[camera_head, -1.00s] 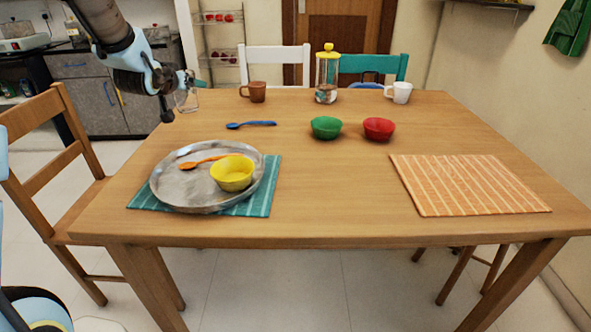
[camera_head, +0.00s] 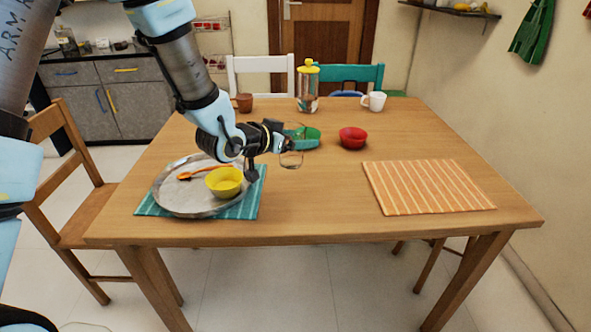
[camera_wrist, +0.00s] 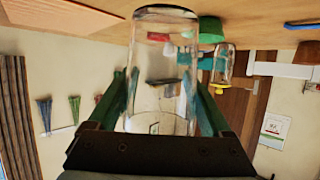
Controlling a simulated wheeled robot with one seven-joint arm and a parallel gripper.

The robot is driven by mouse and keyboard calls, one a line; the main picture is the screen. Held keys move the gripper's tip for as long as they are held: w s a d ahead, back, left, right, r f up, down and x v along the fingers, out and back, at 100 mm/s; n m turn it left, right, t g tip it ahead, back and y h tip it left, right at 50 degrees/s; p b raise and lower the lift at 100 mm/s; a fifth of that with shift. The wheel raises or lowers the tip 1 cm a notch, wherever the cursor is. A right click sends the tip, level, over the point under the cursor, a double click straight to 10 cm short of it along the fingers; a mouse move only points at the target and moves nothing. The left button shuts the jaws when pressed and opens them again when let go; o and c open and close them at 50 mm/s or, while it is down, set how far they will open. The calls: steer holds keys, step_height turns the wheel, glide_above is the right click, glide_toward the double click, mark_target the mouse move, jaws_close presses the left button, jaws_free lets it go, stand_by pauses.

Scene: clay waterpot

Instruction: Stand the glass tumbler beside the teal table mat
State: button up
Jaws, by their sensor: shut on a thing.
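My gripper (camera_head: 289,146) is shut on the clear glass tumbler (camera_head: 291,160), to the right of the teal table mat (camera_head: 250,203). In the wrist view the tumbler (camera_wrist: 165,60) sits between the two green fingers, roughly upright relative to the table. I cannot tell whether its lower end touches the wood. The teal mat lies at the table's front left, mostly covered by a round metal tray (camera_head: 190,207). The gripper and forearm hide part of the tray's far side.
The tray holds a yellow bowl (camera_head: 224,182) and an orange spoon (camera_head: 203,172). A green bowl (camera_head: 312,134) is just behind the gripper, with a red bowl (camera_head: 352,137) to its right. An orange striped mat (camera_head: 427,187) lies right. The wood between the mats is clear.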

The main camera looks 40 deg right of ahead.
mark_target(296, 162)
steer(key=shift+f+p, duration=0.35)
steer(key=shift+f, duration=3.1)
steer(key=shift+f, duration=0.1)
steer(key=o, duration=1.4)
steer(key=shift+a, duration=0.15)
steer(key=b+v, duration=0.2)
steer(key=v, duration=0.9)
steer(key=shift+a+r, duration=0.3)
